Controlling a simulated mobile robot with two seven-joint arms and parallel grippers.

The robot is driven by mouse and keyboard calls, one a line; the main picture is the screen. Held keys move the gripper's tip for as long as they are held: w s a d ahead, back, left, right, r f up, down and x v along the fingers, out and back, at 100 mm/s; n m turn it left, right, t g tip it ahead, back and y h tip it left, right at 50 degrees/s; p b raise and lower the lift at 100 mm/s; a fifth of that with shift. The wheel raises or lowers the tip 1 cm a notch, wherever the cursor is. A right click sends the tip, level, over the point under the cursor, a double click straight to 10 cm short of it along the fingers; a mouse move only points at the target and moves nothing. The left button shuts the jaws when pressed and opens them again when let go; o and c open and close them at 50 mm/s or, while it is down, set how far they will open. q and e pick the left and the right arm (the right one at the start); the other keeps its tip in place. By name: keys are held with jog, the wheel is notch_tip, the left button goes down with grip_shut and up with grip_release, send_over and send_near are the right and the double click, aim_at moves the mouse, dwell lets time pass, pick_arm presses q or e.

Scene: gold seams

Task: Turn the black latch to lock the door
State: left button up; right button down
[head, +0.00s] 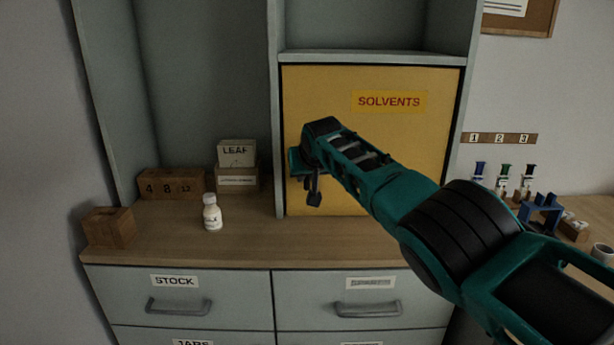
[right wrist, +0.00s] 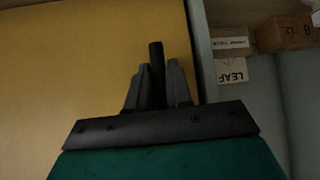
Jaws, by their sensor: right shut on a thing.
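The yellow door (head: 410,140), marked SOLVENTS, is closed in its cabinet frame in the head view. It also fills the left of the right wrist view (right wrist: 80,65). My right gripper (head: 312,190) is at the door's left edge. In the right wrist view, its two fingers (right wrist: 157,90) are shut on the black latch (right wrist: 157,58), whose bar sticks out past the fingertips. The latch lies nearly along the door's edge in that view. In the head view my gripper and wrist hide most of the latch. My left gripper is out of view.
A wooden counter (head: 180,241) runs below the door. A white bottle (head: 212,213), a LEAF box (head: 237,153) and wooden blocks (head: 170,184) stand left of the door. Drawers with handles (head: 179,306) are below. A blue rack (head: 541,214) stands at the right.

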dwell(0.4)
jog(key=c, duration=1.1)
grip_release()
jog(key=shift+c, duration=0.2)
jog(key=shift+s+r+p, duration=0.2)
jog(key=shift+r+p, duration=0.35)
jog(key=shift+p, duration=0.5)
jog(key=p+v, duration=0.1)
jog(key=v, duration=1)
jog(key=shift+s+p, duration=0.35)
jog(key=shift+s, duration=0.15)
jog(key=shift+d, duration=0.15)
